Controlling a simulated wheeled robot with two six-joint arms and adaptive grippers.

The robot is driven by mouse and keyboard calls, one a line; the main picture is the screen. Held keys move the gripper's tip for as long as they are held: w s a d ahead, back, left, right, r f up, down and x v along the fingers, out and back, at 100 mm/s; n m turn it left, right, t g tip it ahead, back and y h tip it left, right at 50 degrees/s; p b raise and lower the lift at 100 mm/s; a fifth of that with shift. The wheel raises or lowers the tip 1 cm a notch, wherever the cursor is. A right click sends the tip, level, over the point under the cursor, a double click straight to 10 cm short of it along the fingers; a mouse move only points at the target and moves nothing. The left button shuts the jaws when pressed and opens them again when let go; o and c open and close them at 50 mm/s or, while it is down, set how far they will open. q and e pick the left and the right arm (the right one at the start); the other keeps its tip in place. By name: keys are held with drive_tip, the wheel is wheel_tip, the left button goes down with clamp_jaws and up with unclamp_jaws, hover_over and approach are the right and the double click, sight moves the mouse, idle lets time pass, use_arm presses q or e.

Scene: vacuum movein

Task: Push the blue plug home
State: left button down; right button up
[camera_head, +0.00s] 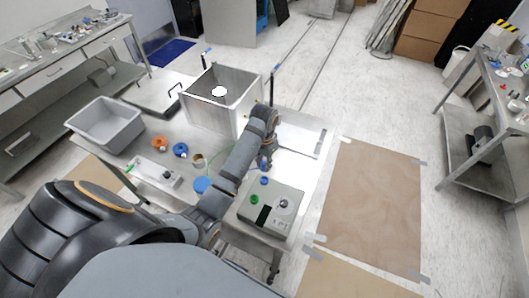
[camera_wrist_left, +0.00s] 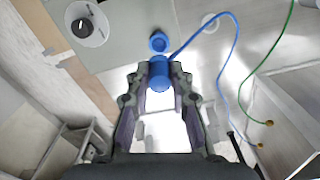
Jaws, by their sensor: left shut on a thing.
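My left gripper (camera_head: 265,165) hangs over the bench beside a grey box (camera_head: 270,222). In the left wrist view its fingers (camera_wrist_left: 159,88) are shut on the blue plug (camera_wrist_left: 159,74). A blue ring-shaped socket (camera_wrist_left: 158,43) sits just beyond the plug, roughly in line with it, and a small gap shows between them. In the head view, a blue fitting (camera_head: 264,181) shows on the box's back edge. A blue cord (camera_wrist_left: 198,31) runs from near the plug to the right. The arm partly hides the plug in the head view. My right gripper is not in view.
The box also has a green fitting (camera_head: 254,199) and a round dial (camera_head: 283,203). An open-topped pale chamber (camera_head: 200,110) stands behind the arm. A grey tub (camera_head: 106,128) sits at left. A green cord (camera_wrist_left: 277,42) runs at right in the wrist view.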

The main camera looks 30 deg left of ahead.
use_arm(q)
drive_tip(key=shift+f, duration=2.15)
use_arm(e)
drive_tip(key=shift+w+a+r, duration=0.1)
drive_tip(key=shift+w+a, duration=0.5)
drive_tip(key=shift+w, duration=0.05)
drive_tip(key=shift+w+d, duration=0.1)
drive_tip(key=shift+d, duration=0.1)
use_arm(q)
drive_tip(key=shift+f, duration=0.2)
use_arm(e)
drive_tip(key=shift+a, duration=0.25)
